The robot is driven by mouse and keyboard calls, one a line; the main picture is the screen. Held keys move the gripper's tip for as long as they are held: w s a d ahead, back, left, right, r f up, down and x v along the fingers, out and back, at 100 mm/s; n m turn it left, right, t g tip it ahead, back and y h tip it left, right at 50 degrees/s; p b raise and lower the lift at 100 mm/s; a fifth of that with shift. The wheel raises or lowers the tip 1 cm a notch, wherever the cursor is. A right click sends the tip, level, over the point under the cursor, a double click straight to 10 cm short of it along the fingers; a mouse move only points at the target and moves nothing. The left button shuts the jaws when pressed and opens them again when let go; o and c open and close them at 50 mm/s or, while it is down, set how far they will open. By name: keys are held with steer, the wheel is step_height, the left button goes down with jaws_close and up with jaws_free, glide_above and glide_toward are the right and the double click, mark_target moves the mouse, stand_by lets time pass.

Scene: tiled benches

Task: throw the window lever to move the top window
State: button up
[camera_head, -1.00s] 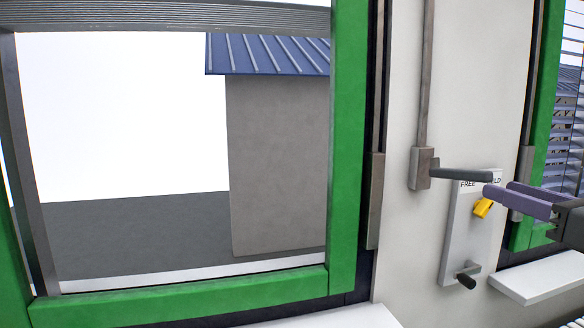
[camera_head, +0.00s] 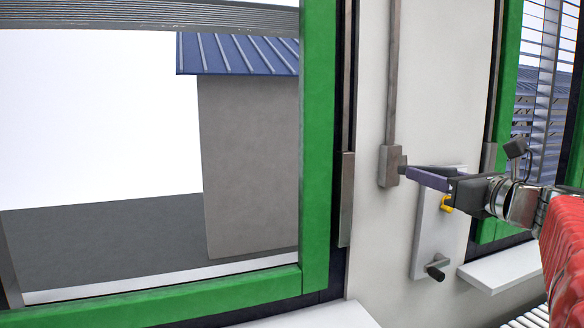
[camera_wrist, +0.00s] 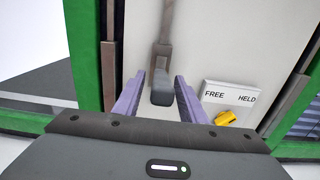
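The window lever is a grey box (camera_head: 388,166) on the pale wall at the foot of a vertical rod, right of the green window. Its dark handle (camera_wrist: 161,88) shows in the wrist view, pointing towards me. My gripper (camera_head: 410,171) is at the lever, its purple fingers open. In the wrist view the gripper (camera_wrist: 160,76) has one finger on each side of the handle, with gaps visible. In the head view the fingers hide most of the handle. The green-framed window (camera_head: 316,150) fills the left side.
A white plate marked FREE and HELD (camera_wrist: 232,97) sits right of the lever, with a yellow tab (camera_wrist: 226,118). A dark crank knob (camera_head: 436,270) is lower on the plate. A second green-framed window (camera_head: 506,80) with blinds is at right. White sills (camera_head: 500,272) jut out below.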

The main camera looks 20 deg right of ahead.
steer(key=shift+w, duration=1.2)
steer(key=shift+c, duration=0.2)
jaws_close()
